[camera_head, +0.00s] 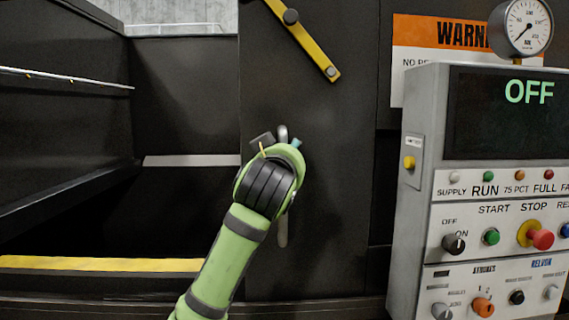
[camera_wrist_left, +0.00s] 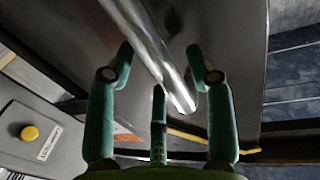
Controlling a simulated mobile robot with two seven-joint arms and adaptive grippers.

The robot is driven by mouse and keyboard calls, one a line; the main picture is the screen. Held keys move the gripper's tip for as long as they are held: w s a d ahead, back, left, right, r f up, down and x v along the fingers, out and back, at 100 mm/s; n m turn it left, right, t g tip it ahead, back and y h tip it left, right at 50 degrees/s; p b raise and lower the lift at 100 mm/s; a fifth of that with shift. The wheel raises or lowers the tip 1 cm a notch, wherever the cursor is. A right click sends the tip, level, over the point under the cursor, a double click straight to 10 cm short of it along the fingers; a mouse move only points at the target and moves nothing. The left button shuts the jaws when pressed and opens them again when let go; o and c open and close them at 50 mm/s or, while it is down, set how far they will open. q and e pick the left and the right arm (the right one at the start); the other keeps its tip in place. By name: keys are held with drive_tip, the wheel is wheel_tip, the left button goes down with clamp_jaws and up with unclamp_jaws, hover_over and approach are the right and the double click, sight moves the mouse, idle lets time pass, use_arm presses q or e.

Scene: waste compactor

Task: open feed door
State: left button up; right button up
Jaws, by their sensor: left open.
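The feed door appears to be the tall dark panel (camera_head: 335,190) in the middle of the head view. A pale vertical handle bar (camera_head: 282,232) is on it, mostly hidden behind my left gripper (camera_head: 276,145), with its ends showing above and below. In the left wrist view the shiny metal bar (camera_wrist_left: 152,50) runs diagonally between the spread green fingers of my left gripper (camera_wrist_left: 163,68). The fingers are open and not closed around the bar; contact is unclear. A yellow latch-like bar (camera_head: 307,45) lies slanted on the panel above. My right gripper is not in view.
A grey control box (camera_head: 418,220) with an OFF display (camera_head: 510,108), buttons and a gauge (camera_head: 526,27) stands to the right. An orange warning sign (camera_head: 437,32) is behind it. A dark open bay with a yellow front edge (camera_head: 100,264) lies to the left.

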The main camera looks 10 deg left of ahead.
use_arm(q)
drive_tip(key=s, duration=1.1)
drive_tip(key=shift+s+d, duration=0.3)
